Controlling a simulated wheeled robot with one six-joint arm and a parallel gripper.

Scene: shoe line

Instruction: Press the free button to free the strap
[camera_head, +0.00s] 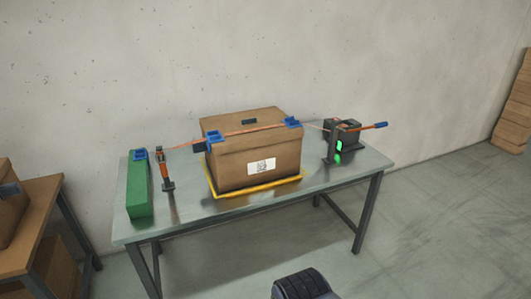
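An orange strap (222,137) runs across a brown cardboard box (255,160) on the metal table. It passes through blue corner pieces (292,122) at the box's upper edges. To the right, it reaches toward a dark strapping device (346,128) with an orange lever and blue handle (380,125). A dark upright post (331,147) in front of the device has two bright green spots (338,158), one above the other. I cannot tell whether either is the free button. My gripper's fingers do not show; only a dark, ribbed part, likely of my arm, shows at the bottom edge.
A green block (139,190) with a blue piece on top and an orange-and-dark tool (163,170) stand left on the grey table (200,220). A yellow frame (262,189) surrounds the box base. A wooden table with boxes is at left. The table's right front is clear.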

